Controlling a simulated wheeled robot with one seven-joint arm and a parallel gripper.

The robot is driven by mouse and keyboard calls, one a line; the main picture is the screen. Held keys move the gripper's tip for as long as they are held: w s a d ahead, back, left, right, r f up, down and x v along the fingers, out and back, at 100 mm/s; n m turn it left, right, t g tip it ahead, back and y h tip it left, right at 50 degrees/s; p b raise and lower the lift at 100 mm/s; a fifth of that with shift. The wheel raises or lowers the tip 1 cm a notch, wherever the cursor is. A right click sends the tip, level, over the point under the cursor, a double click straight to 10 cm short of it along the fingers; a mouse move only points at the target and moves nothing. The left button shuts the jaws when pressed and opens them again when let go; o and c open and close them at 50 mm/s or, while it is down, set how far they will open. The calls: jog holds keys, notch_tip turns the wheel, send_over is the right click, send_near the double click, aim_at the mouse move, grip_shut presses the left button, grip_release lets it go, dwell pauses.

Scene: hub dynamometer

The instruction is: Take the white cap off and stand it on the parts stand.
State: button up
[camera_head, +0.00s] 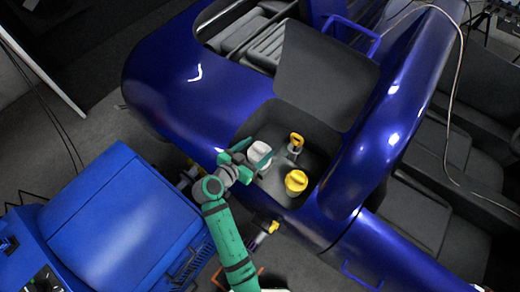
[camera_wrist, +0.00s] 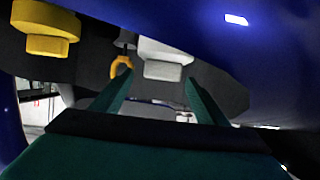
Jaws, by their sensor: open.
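The white cap (camera_head: 259,147) sits in the dark recess of the blue bodywork, at the left of the recess in the head view. In the wrist view the white cap (camera_wrist: 163,57) shows a raised grip bar, straight ahead between the fingers. My gripper (camera_head: 253,158) is open at the cap, with green fingers to either side of it. In the wrist view my gripper (camera_wrist: 155,80) has its fingertips apart near the grip bar; I cannot tell whether they touch it. I cannot make out the parts stand for sure in either view.
A yellow cap (camera_head: 296,181) and a yellow-ringed dipstick (camera_head: 295,145) stand close to the white cap. A raised dark lid (camera_head: 325,72) is behind the recess. A blue cabinet (camera_head: 125,220) stands at the left, and a yellow-ended part (camera_head: 272,228) sits below the bodywork.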

aim_at(261, 147)
jog(key=shift+f+x, duration=0.1)
jog(key=shift+x, duration=1.45)
jog(key=shift+f+x, duration=0.15)
jog(key=shift+x, duration=1.35)
jog(key=shift+a, duration=0.15)
jog(key=c, duration=1.2)
